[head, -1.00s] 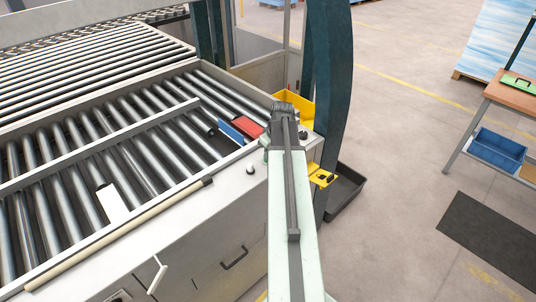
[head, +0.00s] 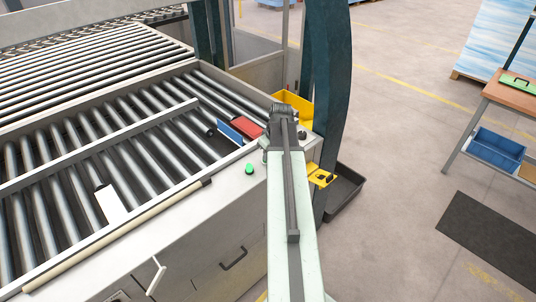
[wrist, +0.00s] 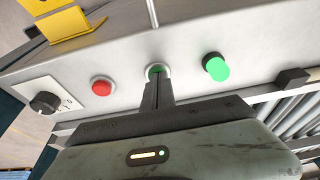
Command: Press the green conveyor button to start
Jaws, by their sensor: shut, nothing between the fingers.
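A bright green button (wrist: 216,67) stands out from the grey control panel (wrist: 120,50) in the wrist view. It also shows in the head view (head: 250,168) on the conveyor's corner, left of my arm. A pale-ringed round button (wrist: 154,69) sits between the green button and a red button (wrist: 102,86). My gripper (wrist: 157,82) is shut and empty. Its fingertips overlap the pale-ringed button in the picture, left of the green one; whether they touch it I cannot tell. In the head view the fingers are hidden behind my arm.
A black rotary knob (wrist: 44,103) is at the panel's left, with a yellow bracket (wrist: 68,24) near it. A black block (wrist: 291,77) is right of the green button. Conveyor rollers (head: 120,150) lie left of my arm, and a dark teal post (head: 327,80) stands right.

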